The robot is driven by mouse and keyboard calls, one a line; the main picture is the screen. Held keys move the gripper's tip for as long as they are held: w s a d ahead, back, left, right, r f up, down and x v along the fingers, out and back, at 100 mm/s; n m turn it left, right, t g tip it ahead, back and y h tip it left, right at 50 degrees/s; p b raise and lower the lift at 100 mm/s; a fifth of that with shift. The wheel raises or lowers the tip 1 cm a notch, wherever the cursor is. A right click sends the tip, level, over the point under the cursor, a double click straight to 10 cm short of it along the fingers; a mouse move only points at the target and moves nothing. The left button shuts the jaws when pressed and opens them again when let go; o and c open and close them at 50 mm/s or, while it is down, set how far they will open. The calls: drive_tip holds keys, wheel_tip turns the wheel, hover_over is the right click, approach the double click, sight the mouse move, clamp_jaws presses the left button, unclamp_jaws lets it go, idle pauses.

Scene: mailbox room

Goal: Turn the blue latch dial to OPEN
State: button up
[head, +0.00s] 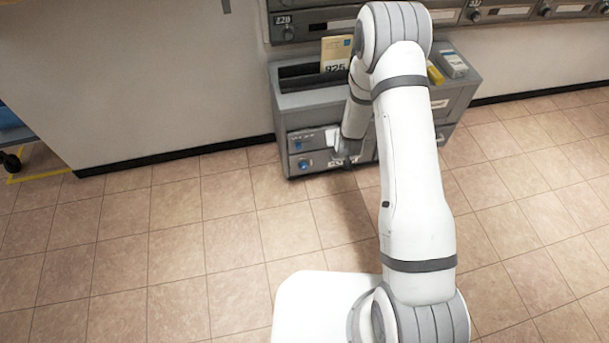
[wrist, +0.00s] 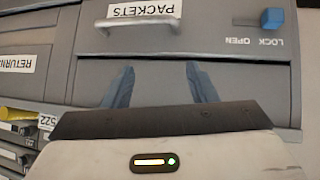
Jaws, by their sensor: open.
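A blue latch dial (wrist: 272,18) is at the upper right of the wrist view, on a grey drawer front next to the words LOCK and OPEN. In the head view two small blue dials, an upper one (head: 297,146) and a lower one (head: 303,163), sit on the left drawer fronts of the grey cabinet (head: 350,100). My gripper (wrist: 162,78) is open and empty, its two fingers facing the drawer front. The dial is to the right of and beyond the fingers, apart from them.
A PACKETS drawer with a metal handle (wrist: 138,22) lies just beyond my fingers. A RETURN label (wrist: 17,64) is at left. A card marked 925 (head: 336,55) and a box (head: 453,63) stand on the cabinet. The tiled floor (head: 180,240) at left is clear.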

wheel_tip(320, 180, down, 10)
drive_tip(key=t+b, duration=0.1)
drive_tip(key=b, duration=0.1)
drive_tip(key=n+t+y+b, duration=0.3)
drive_tip(key=t+y+b, duration=0.2)
drive_tip(key=t+b, duration=0.15)
approach(303, 168)
drive_tip(key=w+p, duration=0.1)
drive_tip(key=w, duration=0.1)
drive_tip(key=x, duration=0.1)
drive_tip(key=b+x, duration=0.1)
drive_tip(key=x, duration=0.1)
drive_tip(key=b+x, duration=0.1)
drive_tip(key=x, duration=0.1)
drive_tip(key=shift+a+f, duration=0.25)
drive_tip(key=shift+f, duration=0.05)
drive_tip(key=shift+w+a+r+b, duration=0.2)
drive_tip(key=shift+w+b, duration=0.15)
drive_tip(key=shift+w, duration=0.35)
drive_tip(key=shift+c, duration=0.4)
drive_tip(key=c, duration=0.9)
